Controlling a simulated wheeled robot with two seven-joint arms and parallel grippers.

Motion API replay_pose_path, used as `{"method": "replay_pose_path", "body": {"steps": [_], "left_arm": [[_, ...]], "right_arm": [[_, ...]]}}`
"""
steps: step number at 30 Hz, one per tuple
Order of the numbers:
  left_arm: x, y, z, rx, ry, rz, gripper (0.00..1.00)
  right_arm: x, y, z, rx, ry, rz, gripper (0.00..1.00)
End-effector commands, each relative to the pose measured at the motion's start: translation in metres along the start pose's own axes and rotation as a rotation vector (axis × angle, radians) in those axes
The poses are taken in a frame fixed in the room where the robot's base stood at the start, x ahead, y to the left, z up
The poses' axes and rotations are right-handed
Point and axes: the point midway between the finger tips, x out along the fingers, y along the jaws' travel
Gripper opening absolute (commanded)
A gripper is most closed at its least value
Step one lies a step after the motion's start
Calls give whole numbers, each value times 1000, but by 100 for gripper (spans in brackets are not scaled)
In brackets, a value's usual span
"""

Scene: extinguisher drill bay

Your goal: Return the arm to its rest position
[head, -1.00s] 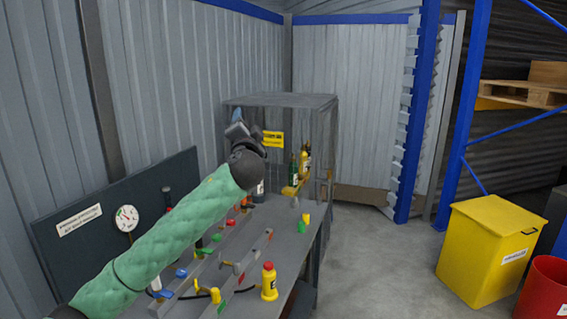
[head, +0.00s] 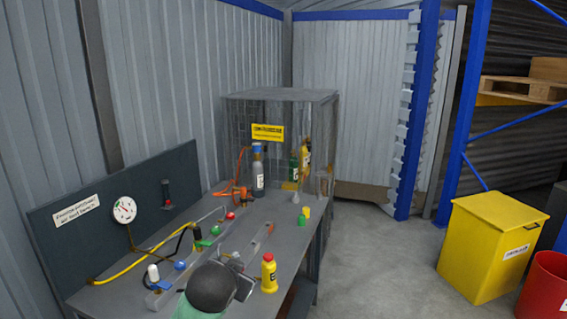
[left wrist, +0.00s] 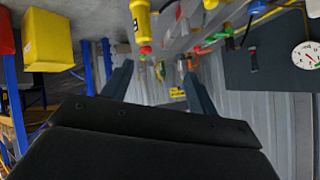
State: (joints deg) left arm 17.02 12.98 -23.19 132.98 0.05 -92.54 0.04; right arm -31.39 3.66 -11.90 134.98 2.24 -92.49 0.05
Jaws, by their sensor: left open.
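My left arm enters the head view at the bottom edge, with its dark wrist and left gripper (head: 238,268) over the near part of the grey workbench (head: 258,222). In the left wrist view the two dark fingers of the left gripper (left wrist: 160,84) stand apart with nothing between them. The yellow bottle with a red cap (head: 269,274) stands upright just right of the gripper in the head view; I cannot tell how far apart they are. My right gripper is in neither view.
On the bench are a rail with coloured knobs (head: 180,266), a yellow hose (head: 125,266), and small green (head: 302,220) and yellow cups. A wire cage (head: 281,115) holds cylinders. A gauge board (head: 80,225) stands left. A yellow bin (head: 490,250) and red bin (head: 548,290) stand right on open floor.

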Motion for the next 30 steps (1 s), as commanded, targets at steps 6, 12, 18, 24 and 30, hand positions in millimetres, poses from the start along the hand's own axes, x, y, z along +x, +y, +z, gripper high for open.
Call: {"method": "replay_pose_path", "body": {"steps": [6,12,18,24,30], "left_arm": [[-3,30,75,-83,-71,83,59],[-8,52,142,-153,-151,126,59],[-13,76,213,-217,-251,159,59],[-20,107,288,-271,-372,194,59],[-36,145,362,-312,-497,237,59]], "right_arm": [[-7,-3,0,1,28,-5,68],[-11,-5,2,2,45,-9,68],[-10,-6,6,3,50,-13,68],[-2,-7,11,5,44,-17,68],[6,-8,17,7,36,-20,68]]}}
